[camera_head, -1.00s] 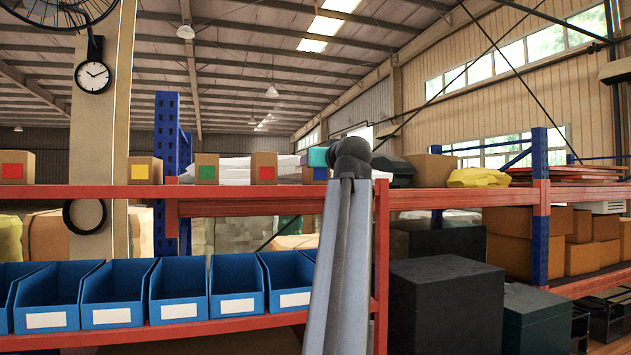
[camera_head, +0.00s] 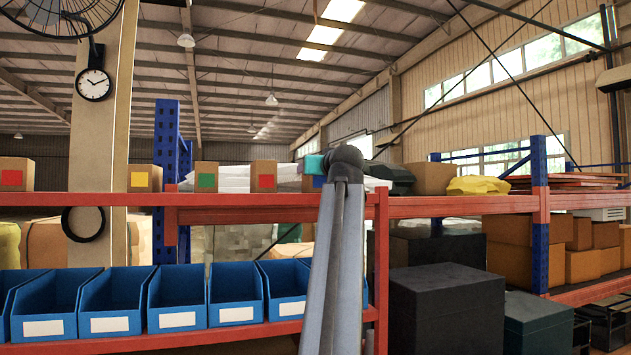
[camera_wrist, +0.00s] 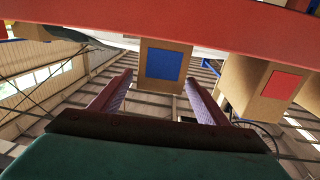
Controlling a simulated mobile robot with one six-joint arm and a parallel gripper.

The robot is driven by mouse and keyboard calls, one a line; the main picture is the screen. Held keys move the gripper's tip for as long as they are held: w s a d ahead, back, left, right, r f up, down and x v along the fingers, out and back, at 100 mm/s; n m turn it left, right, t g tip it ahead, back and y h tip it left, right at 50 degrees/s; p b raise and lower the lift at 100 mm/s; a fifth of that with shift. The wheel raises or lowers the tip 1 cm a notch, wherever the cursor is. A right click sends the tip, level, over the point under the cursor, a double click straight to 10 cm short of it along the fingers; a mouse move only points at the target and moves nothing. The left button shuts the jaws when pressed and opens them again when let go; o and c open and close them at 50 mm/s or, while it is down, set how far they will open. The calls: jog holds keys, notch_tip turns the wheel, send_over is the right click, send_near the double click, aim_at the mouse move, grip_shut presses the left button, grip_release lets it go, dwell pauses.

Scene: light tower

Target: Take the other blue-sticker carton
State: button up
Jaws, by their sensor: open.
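The blue-sticker carton (camera_wrist: 178,54) is a small brown box with a blue square on the face toward me. In the wrist view, which is upside down, it hangs from the red shelf at the top centre. My gripper (camera_wrist: 159,77) is open, with its two fingers spread on either side below the carton's picture; nothing is held. Whether the fingertips reach the carton's sides is unclear. In the head view the same carton (camera_head: 309,184) stands on the upper shelf, partly hidden behind my arm and the teal gripper body.
A red-sticker carton (camera_head: 263,176) stands left of it, with green (camera_head: 206,177), yellow (camera_head: 145,178) and another red one (camera_head: 15,175) further left on the shelf (camera_head: 90,199). A black case (camera_head: 392,177) lies to the right. Blue bins (camera_head: 235,312) fill the shelf below.

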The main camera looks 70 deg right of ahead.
jog(key=p+x, duration=0.1)
jog(key=x, duration=0.2)
jog(key=shift+r, duration=0.1)
jog(key=shift+w+d+p, duration=0.2)
jog(key=shift+d+p, duration=0.1)
jog(key=shift+d, duration=0.15)
jog(key=c, duration=1.2)
